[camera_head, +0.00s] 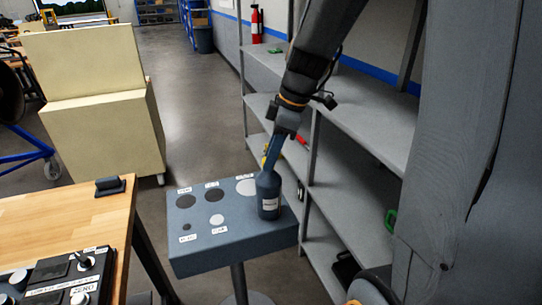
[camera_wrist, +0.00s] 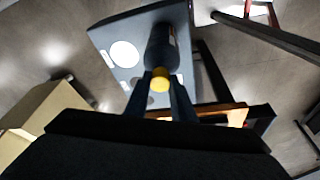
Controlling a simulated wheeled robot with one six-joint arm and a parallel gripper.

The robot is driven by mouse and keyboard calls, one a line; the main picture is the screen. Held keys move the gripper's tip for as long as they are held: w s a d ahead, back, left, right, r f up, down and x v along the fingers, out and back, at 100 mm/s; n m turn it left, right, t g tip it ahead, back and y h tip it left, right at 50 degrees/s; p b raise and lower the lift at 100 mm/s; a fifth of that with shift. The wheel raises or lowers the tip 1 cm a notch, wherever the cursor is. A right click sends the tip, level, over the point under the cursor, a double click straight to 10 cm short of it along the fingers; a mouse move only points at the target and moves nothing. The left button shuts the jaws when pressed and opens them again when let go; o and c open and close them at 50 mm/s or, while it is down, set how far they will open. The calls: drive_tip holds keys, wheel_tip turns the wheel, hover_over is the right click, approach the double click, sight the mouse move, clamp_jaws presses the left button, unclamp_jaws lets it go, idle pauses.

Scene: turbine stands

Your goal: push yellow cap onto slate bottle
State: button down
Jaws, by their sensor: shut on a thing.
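The slate bottle (camera_head: 268,196) stands upright with a white label at the right side of the blue-grey stand (camera_head: 190,258). In the wrist view the bottle (camera_wrist: 161,45) lies straight ahead of my fingers. The yellow cap (camera_wrist: 159,84) is between the two fingertips, lined up with the bottle's neck end. My gripper (camera_wrist: 160,86) is shut on the cap. In the head view my gripper (camera_head: 272,158) is right above the bottle, and I cannot make out the cap clearly there. Whether the cap touches the neck or sits on it cannot be told.
The stand top has several labelled dark and white discs. A wooden bench (camera_head: 85,215) with a control box (camera_head: 62,272) is at the left. Grey shelving (camera_head: 355,130) stands close behind and right of the stand. A cream cabinet (camera_head: 105,120) is at the back left.

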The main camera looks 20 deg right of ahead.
drive_tip(key=shift+s+f, duration=0.2)
drive_tip(key=shift+f, duration=0.2)
drive_tip(key=c, duration=1.6)
unclamp_jaws()
drive_tip(key=shift+c, duration=0.2)
drive_tip(key=o, duration=0.4)
drive_tip(key=shift+w+r, duration=0.2)
drive_tip(key=shift+c, duration=0.2)
drive_tip(key=shift+r, duration=0.1)
drive_tip(key=p+v, duration=0.4)
drive_tip(key=v, duration=0.2)
drive_tip(key=shift+d+r, duration=0.2)
drive_tip(key=shift+r, duration=0.25)
